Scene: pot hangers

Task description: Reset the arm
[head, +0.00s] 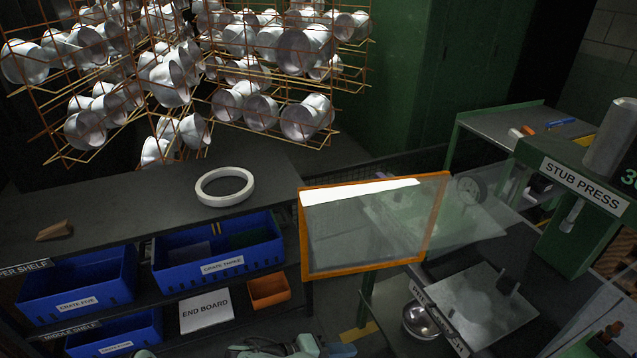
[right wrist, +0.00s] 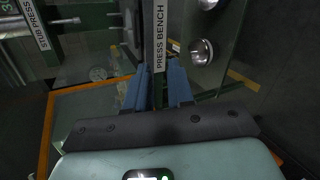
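My right gripper (right wrist: 157,72) shows in the right wrist view as two blue fingers with a gap between them. It is open and I see nothing held in it. The edge of the press bench (right wrist: 159,38), with its label, lies beyond the gap. In the head view a pale teal part of one of my arms shows at the bottom edge, in front of the shelves; I cannot tell which arm it is. My left gripper is not in view.
An orange-framed clear guard (head: 304,240) stands beside the stub press (head: 590,180). A white ring (head: 224,198) lies on the upper shelf (head: 130,205). Blue crates (head: 215,268) and an end board (head: 206,311) are below. Wire racks of metal pots (head: 240,60) fill the back.

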